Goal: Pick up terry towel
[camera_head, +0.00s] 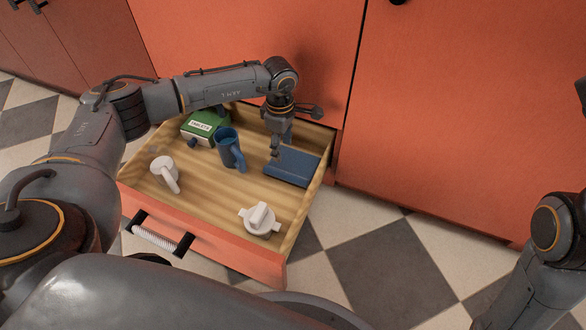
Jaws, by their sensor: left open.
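A blue folded item, which looks like the terry towel (294,167), lies flat in the back right corner of the open drawer (215,238). My left arm reaches over the drawer from the left. My left gripper (275,153) points down at the towel's left edge, open, with nothing visible between its fingers. Whether a fingertip touches the towel, I cannot tell. Of my right arm only links show at the right edge; its gripper is out of view.
The drawer also holds a blue mug (229,148) left of the towel, a green and white box (203,126), a white mug-like item (164,173) and a white lidded item (260,219). Orange cabinet fronts (450,110) stand behind and right. The drawer's middle floor is clear.

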